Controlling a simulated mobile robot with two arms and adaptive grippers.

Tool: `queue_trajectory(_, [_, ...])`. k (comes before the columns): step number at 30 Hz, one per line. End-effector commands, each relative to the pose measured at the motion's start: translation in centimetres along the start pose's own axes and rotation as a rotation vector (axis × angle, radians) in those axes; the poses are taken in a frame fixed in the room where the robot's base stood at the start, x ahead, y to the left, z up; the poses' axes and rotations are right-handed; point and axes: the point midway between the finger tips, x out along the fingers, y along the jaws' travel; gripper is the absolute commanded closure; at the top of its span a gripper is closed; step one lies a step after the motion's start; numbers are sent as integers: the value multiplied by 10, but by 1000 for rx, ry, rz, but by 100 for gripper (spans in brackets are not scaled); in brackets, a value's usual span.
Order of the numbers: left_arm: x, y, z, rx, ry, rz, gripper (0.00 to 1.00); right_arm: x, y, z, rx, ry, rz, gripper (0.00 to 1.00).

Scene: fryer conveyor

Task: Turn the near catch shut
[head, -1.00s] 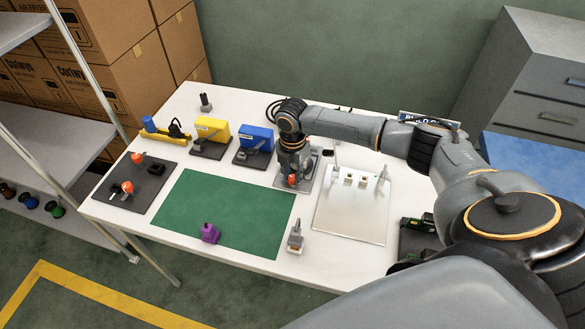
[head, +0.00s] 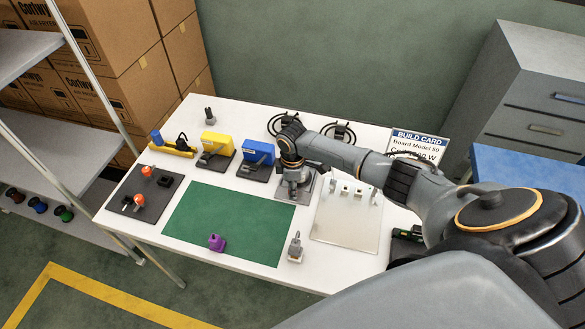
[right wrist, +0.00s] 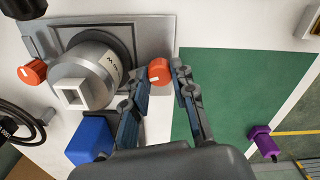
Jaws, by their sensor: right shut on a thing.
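A grey metal plate (right wrist: 167,28) carries a round grey housing (right wrist: 105,62) with a square white socket facing up. An orange-red catch (right wrist: 160,70) with a white mark sits at the housing's near side. A second orange-red catch (right wrist: 34,72) sits on its opposite side. My right gripper (right wrist: 160,76) has its two fingers on either side of the near catch and is shut on it. In the head view, my right gripper (head: 293,189) reaches down over the plate (head: 306,187) and hides most of the housing and both catches. My left gripper is not in view.
The blue block (head: 258,152) and yellow block (head: 216,146) stand left of the plate. A green mat (head: 225,222) bears a purple piece (head: 216,242) at its near edge. A pale panel (head: 345,229) with small sockets lies to the right. A grey piece (head: 295,248) stands near the front edge.

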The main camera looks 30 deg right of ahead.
Motion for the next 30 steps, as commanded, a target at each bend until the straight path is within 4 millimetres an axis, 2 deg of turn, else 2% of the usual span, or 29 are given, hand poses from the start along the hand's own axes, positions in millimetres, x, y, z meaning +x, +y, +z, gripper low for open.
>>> queue_trajectory(3, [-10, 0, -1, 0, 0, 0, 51, -2, -1, 0, 92, -2, -2, 100])
queue_trajectory(12, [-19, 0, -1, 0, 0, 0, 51, -1, 0, 1, 258, -2, -1, 100])
queue_trajectory(30, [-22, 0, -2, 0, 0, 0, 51, 0, 0, 1, 325, -3, 0, 100])
